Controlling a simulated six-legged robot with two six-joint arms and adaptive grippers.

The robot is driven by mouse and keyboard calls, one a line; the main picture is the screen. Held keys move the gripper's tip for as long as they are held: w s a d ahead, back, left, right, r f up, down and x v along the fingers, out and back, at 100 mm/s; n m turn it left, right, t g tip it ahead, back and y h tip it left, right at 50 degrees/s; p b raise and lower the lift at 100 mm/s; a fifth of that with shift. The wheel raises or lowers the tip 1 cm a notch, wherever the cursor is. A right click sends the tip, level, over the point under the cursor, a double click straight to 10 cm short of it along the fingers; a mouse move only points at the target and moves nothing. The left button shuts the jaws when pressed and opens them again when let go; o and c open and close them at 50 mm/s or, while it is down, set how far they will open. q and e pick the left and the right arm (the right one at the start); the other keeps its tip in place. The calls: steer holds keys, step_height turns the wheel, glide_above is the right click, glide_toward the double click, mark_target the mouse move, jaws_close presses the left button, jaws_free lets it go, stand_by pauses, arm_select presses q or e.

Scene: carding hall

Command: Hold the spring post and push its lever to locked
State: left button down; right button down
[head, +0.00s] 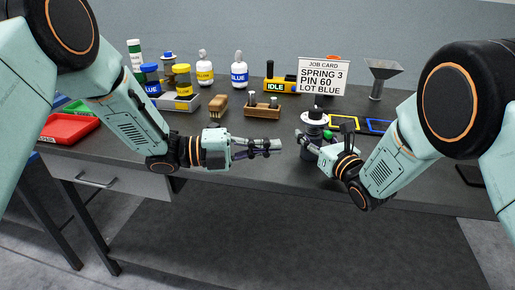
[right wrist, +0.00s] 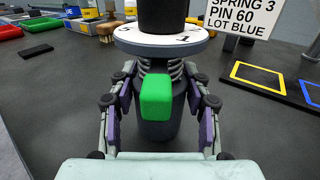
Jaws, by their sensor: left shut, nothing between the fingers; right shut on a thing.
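The spring post (head: 314,117) stands on the dark bench at centre right; it has a white marked disc, a black top and a coiled spring below. In the right wrist view the dark post body (right wrist: 158,128) stands upright between the fingers. A green lever block (right wrist: 156,95) sticks out towards the camera; whether it is at locked is not readable. My right gripper (right wrist: 159,72) is shut on the post, fingers on both sides just under the disc. My left gripper (head: 277,146) is shut and empty, pointing right, apart from the post on its left.
A job card (head: 323,77) reads SPRING 3, PIN 60, LOT BLUE. Behind are an IDLE box (head: 281,87), a wooden pin block (head: 263,111), a brush (head: 218,104), bottles and a funnel (head: 383,72). Yellow (head: 344,116) and blue frames lie right of the post.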

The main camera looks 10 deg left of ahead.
arm_select(q)
steer(key=shift+s+a, duration=0.7)
steer(key=shift+a, duration=0.35)
arm_select(e)
steer(key=c, duration=0.5)
jaws_free()
